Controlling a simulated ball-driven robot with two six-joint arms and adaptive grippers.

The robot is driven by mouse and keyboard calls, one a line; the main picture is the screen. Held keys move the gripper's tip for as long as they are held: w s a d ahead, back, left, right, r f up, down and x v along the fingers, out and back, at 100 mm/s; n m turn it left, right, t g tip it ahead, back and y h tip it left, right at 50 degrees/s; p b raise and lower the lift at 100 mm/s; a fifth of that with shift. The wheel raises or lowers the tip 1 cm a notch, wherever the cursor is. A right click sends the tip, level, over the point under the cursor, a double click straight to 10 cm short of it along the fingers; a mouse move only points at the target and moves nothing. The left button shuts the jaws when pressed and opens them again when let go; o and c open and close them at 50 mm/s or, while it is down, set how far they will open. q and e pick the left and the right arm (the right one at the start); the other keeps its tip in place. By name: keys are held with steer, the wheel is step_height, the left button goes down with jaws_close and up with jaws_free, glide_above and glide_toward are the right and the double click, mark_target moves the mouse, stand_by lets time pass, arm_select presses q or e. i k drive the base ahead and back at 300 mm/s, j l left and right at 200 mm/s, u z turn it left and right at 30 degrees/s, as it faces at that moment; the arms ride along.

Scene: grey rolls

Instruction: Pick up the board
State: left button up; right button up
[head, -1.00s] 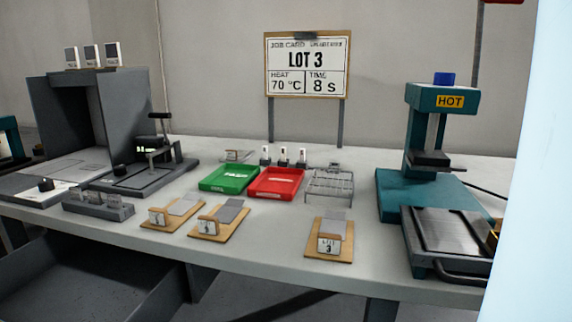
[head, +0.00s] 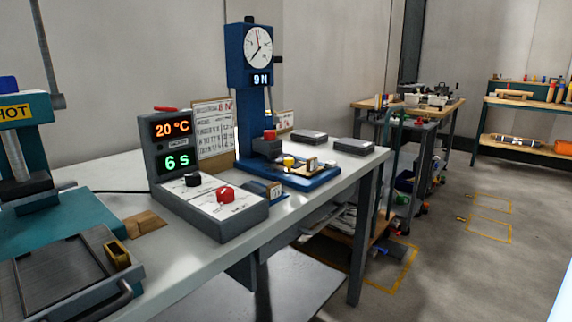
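The small wooden boards with lot cards are outside the head view now. I cannot tell whether any item in view is the task's board. A small brown wooden piece (head: 145,223) lies on the grey table (head: 185,285) between the teal press and the control box. A white chart panel (head: 213,130) with printed rows stands behind the control box. Neither of my grippers is in view.
The teal HOT press (head: 45,210) stands at left, with a grey plate (head: 60,275) in front. A control box (head: 205,195) reads 20 °C and 6 s. A blue dial gauge stand (head: 250,110) reads 9 N. Open floor (head: 450,270) lies right of the table.

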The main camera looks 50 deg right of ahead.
mark_target(309, 169)
steer(key=z, duration=1.7)
